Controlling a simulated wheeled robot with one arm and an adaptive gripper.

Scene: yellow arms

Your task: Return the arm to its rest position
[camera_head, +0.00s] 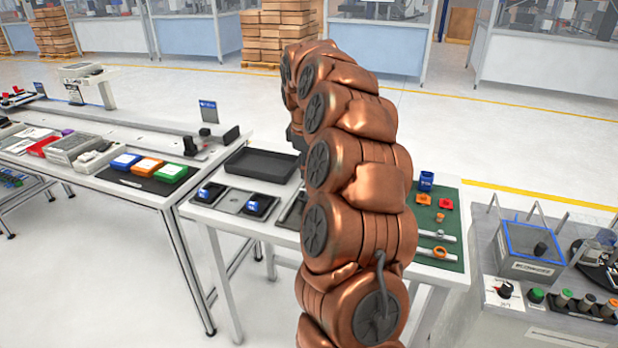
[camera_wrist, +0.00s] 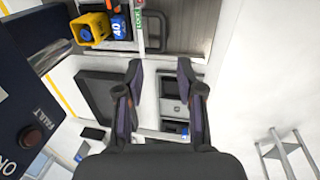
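My arm (camera_head: 360,190) is copper-coloured and rises in a tall curve through the middle of the head view, in front of the work table (camera_head: 235,214). Its end is mostly hidden behind its own links there. In the wrist view my gripper (camera_wrist: 159,72) has its two dark fingers spread apart, with nothing between the tips. The black tray (camera_head: 262,164) also shows left of the arm in the head view.
A green mat (camera_head: 447,254) with orange and blue parts lies right of the arm. A long bench (camera_head: 130,190) with bins stands left.

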